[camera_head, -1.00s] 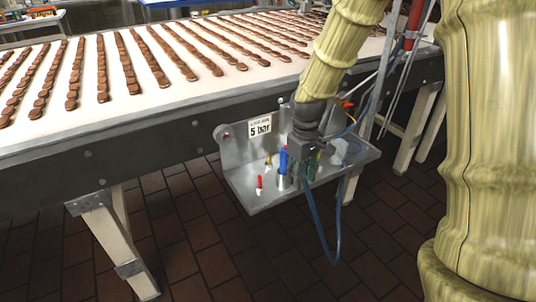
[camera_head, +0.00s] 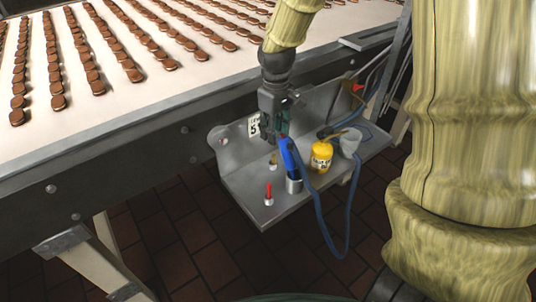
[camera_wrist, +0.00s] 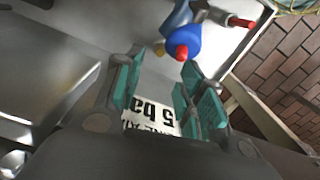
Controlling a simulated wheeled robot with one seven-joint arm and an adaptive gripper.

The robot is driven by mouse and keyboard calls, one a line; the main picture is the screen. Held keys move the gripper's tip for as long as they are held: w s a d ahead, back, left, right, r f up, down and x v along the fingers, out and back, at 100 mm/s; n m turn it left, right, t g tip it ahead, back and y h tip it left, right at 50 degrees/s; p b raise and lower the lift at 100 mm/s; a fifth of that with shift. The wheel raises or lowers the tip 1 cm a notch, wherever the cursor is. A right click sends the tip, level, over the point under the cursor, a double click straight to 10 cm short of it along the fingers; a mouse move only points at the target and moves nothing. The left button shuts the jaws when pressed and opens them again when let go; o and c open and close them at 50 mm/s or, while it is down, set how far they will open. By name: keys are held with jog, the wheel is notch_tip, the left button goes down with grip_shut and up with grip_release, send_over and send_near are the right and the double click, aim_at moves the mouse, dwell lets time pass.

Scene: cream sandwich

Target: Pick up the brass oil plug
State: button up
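The brass oil plug (camera_head: 272,162) is a small brass-coloured piece standing on the metal shelf, left of the blue-handled tool. My gripper (camera_head: 273,138) is above and just behind the plug, close to the shelf's back plate, and not touching the plug as far as I can see. In the wrist view my gripper (camera_wrist: 160,85) has its two green-padded fingers apart with nothing between them.
The metal shelf (camera_head: 240,183) hangs on the conveyor's side. The blue-handled tool (camera_head: 288,158) with its hose stands close right of my gripper. A red-topped piece (camera_head: 268,193) stands at the front; a yellow can (camera_head: 321,156) is further right. A label (camera_head: 254,126) is behind.

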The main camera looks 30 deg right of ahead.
aim_at(274, 155)
jog(key=shift+s+f, duration=0.2)
jog(key=shift+f, duration=0.25)
notch_tip(274, 155, down, 5)
jog(key=shift+w+d+r+b, duration=0.1)
jog(key=shift+r+b, duration=0.05)
jog(key=shift+b, duration=0.35)
notch_tip(274, 155, down, 4)
jog(key=shift+f+b, duration=0.15)
jog(key=shift+b, duration=0.35)
jog(key=shift+a+f, duration=0.2)
jog(key=shift+a, duration=0.05)
jog(key=shift+w+d+f, duration=0.2)
jog(key=shift+f, duration=0.3)
jog(key=shift+s+r, duration=0.1)
jog(key=shift+r, duration=0.05)
jog(key=shift+s+a+r, duration=0.1)
jog(key=shift+r, duration=0.1)
jog(key=c, duration=0.3)
grip_shut()
